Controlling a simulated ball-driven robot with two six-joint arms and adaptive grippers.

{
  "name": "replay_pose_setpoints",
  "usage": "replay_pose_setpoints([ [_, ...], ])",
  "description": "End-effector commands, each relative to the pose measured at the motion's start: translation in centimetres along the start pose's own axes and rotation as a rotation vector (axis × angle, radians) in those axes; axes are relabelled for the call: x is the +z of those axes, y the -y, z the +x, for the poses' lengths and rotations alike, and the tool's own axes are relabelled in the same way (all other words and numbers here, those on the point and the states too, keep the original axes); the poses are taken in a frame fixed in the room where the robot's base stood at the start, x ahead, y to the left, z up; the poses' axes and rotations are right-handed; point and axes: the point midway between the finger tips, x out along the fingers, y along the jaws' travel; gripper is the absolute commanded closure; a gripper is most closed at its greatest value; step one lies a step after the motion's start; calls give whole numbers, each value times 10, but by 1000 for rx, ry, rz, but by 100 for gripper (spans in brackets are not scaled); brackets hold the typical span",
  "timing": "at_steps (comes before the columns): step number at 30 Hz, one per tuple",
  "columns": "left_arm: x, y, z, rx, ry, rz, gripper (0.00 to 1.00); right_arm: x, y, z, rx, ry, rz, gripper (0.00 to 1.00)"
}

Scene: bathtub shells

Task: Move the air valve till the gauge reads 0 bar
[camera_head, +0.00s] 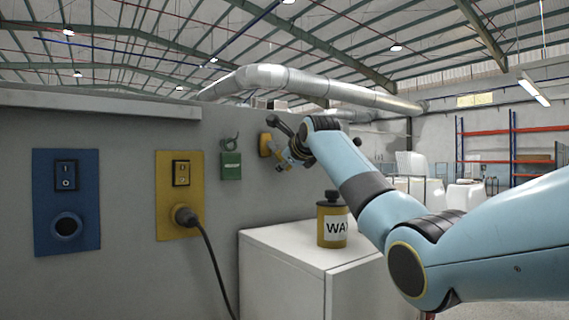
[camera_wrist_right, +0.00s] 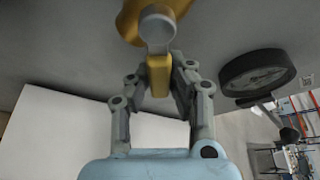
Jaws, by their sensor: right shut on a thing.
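The air valve is on the grey wall, with a yellow body (camera_head: 265,145) in the head view. In the right wrist view its yellow lever (camera_wrist_right: 159,80) points down from a grey hub (camera_wrist_right: 157,30). My right gripper (camera_head: 284,160) is at the valve, and in the right wrist view its fingers (camera_wrist_right: 160,75) are shut on the lever from both sides. A round dark-rimmed gauge (camera_wrist_right: 257,76) is right of the lever in the right wrist view, seen at a slant. Its reading is too small to tell. My left gripper is out of view.
A white cabinet (camera_head: 285,250) stands below the valve with a yellow wax can (camera_head: 331,228) on top. Left along the wall are a green box (camera_head: 231,166), a yellow switch panel (camera_head: 168,215) with a plugged cable, and a blue panel (camera_head: 85,215).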

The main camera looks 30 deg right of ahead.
Motion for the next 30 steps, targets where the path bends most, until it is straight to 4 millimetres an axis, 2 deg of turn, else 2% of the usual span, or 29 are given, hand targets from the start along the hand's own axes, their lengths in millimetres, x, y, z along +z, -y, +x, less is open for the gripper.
replay_pose_setpoints([
  [11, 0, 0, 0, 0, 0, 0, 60, 0, 0, 0, 0, 0, 1, 100],
  [17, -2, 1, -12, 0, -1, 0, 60, 2, -1, -1, 22, 1, 55, 100],
  [23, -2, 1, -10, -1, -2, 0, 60, 1, -2, 0, 20, 2, 58, 100],
  [24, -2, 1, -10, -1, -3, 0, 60, 1, -2, 0, 20, 2, 57, 81],
  [30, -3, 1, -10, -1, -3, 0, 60, 1, -3, 0, 21, 1, 57, 58],
])
